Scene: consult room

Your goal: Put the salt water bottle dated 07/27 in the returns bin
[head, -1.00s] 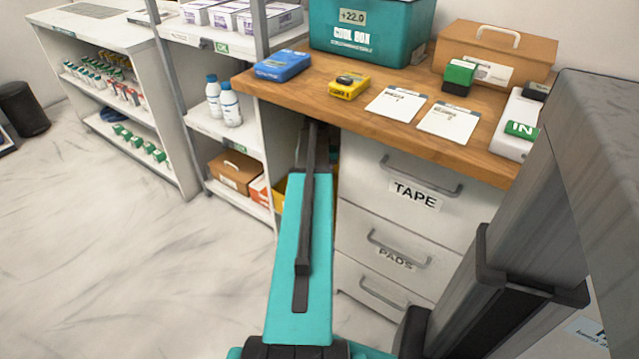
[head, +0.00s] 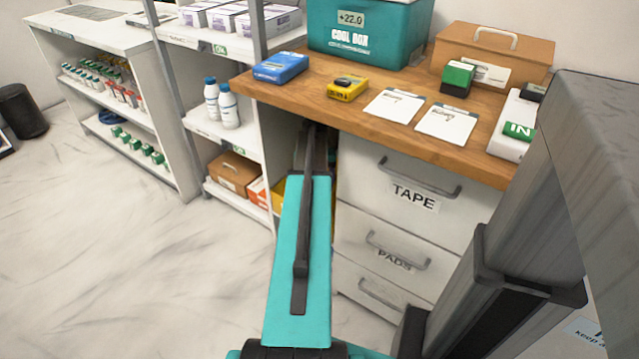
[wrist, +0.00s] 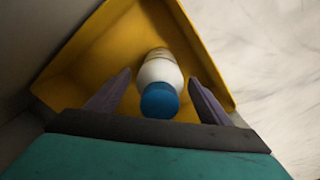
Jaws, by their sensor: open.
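A white bottle with a blue cap (wrist: 159,72) lies or leans inside a yellow bin (wrist: 95,62) in the wrist view. My gripper (wrist: 158,77) is open, with one finger on each side of the bottle and a gap visible beside it. The bottle's date and label cannot be read. In the head view my arm reaches down under the desk, hiding my gripper and most of the yellow bin (head: 279,189). Two similar blue-capped bottles, one at the left (head: 211,98) and one at the right (head: 229,107), stand on the middle shelf; their dates are unreadable.
The wooden desk (head: 385,135) above my arm holds a cool box (head: 365,32), a yellow device (head: 348,88) and two cards. A drawer unit (head: 395,210) stands right of my arm, a shelf rack left.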

